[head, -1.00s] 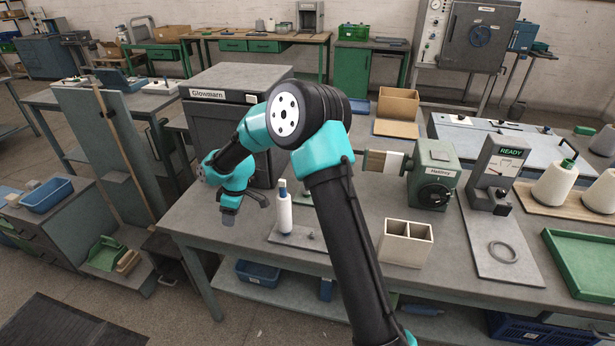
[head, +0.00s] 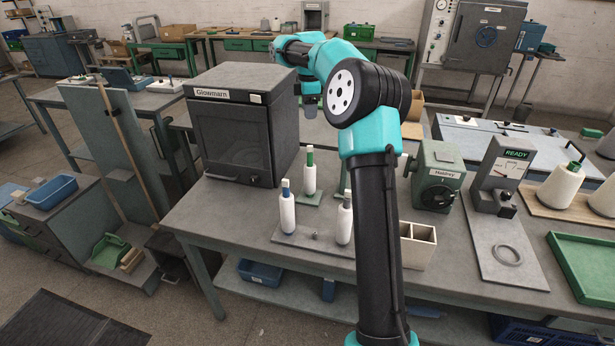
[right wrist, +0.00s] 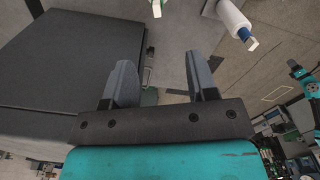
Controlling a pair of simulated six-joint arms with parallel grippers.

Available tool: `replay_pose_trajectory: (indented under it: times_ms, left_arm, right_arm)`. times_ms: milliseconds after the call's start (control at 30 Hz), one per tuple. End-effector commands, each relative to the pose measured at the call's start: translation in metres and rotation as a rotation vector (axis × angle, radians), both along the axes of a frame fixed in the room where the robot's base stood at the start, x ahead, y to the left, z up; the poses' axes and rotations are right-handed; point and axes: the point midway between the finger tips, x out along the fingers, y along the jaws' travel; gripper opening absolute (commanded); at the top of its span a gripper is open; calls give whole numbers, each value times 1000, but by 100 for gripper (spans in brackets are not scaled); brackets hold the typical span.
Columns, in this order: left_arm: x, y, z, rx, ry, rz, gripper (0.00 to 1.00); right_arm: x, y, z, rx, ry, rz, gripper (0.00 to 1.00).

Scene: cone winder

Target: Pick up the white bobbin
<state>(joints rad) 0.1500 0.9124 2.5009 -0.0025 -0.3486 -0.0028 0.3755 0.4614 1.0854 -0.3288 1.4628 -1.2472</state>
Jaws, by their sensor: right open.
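Three white bobbins stand upright on the bench in the head view. One has a blue collar (head: 287,212), one a green collar (head: 309,178), and one at the right (head: 345,224) has a collar whose colour I cannot make out. My right gripper (head: 309,108) is raised behind and above them, beside the dark cabinet, and holds nothing. In the right wrist view its two fingers (right wrist: 158,78) are spread apart. My left gripper is not in view.
The dark Glowmarn cabinet (head: 238,130) stands left of the gripper. A cream divided box (head: 418,245), a green winder (head: 436,177) and a READY gauge (head: 497,175) stand to the right. The bench front left of the bobbins is clear.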

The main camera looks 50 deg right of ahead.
Motion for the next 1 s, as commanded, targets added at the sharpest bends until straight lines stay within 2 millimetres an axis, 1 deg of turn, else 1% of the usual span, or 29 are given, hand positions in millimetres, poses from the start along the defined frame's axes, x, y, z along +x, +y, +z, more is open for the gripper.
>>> replay_pose_trajectory:
  times_ms: [133,233,800,900,1000]
  left_arm:
    - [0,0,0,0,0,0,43]
    - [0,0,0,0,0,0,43]
    - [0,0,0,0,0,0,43]
    - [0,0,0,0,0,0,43]
    - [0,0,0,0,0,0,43]
  right_arm:
    - [0,0,-4,1,1,0,53]
    - [0,0,-14,1,2,0,53]
    - [1,0,-107,1,2,0,53]
    - [1,0,-118,1,1,0,53]
    - [1,0,-123,0,0,0,53]
